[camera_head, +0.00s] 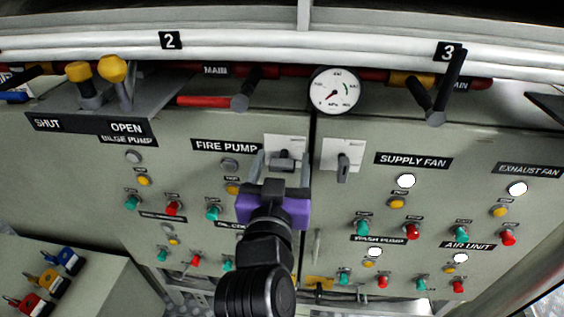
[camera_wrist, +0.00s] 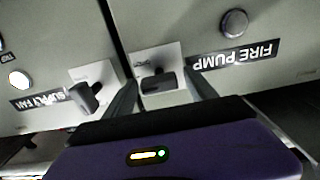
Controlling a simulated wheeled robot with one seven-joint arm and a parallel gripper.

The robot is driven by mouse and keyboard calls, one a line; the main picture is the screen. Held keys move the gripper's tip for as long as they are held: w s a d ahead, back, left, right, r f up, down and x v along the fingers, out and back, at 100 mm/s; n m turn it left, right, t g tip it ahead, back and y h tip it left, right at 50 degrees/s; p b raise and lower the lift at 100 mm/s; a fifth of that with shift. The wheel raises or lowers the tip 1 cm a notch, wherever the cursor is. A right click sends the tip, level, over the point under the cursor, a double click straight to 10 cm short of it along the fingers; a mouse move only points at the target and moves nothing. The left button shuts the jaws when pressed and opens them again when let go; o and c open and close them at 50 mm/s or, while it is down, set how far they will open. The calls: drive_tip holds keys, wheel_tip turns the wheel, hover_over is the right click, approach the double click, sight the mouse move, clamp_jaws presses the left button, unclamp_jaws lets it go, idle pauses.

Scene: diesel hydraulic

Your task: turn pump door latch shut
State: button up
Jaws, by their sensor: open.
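The pump door latch (camera_head: 283,162) is a dark grey handle on a pale plate, right of the FIRE PUMP label (camera_head: 226,146) and left of the door gap. It also shows in the wrist view (camera_wrist: 158,83), with its block lying roughly crosswise. My gripper (camera_head: 281,164), with a purple body, is open. Its two fingers stand on either side of this latch, and no firm contact shows. In the wrist view the fingers (camera_wrist: 162,79) flank the handle with gaps. Part of the latch's lower side is hidden by my gripper in the head view.
A second latch (camera_head: 343,167) hangs downward on the right door, close beside my gripper. A pressure gauge (camera_head: 334,92), a red lever (camera_head: 205,101) and white pipes (camera_head: 250,43) are above. Several buttons and lamps cover both panels. Coloured padlocks (camera_head: 48,279) sit at lower left.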

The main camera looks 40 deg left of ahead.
drive_tip(key=c, duration=1.4)
drive_tip(key=shift+n, duration=0.3)
drive_tip(key=n+p, duration=0.2)
drive_tip(key=n, duration=0.2)
drive_tip(key=n+p, duration=0.2)
drive_tip(key=n, duration=0.3)
drive_tip(key=shift+s+a, duration=0.1)
drive_tip(key=n+p, duration=0.3)
drive_tip(key=n, duration=0.2)
drive_tip(key=shift+a, duration=0.1)
drive_tip(key=shift+f+n+p, duration=0.2)
drive_tip(key=shift+n+p, duration=0.75)
drive_tip(key=shift+n, duration=0.75)
drive_tip(key=shift+s+f, duration=0.1)
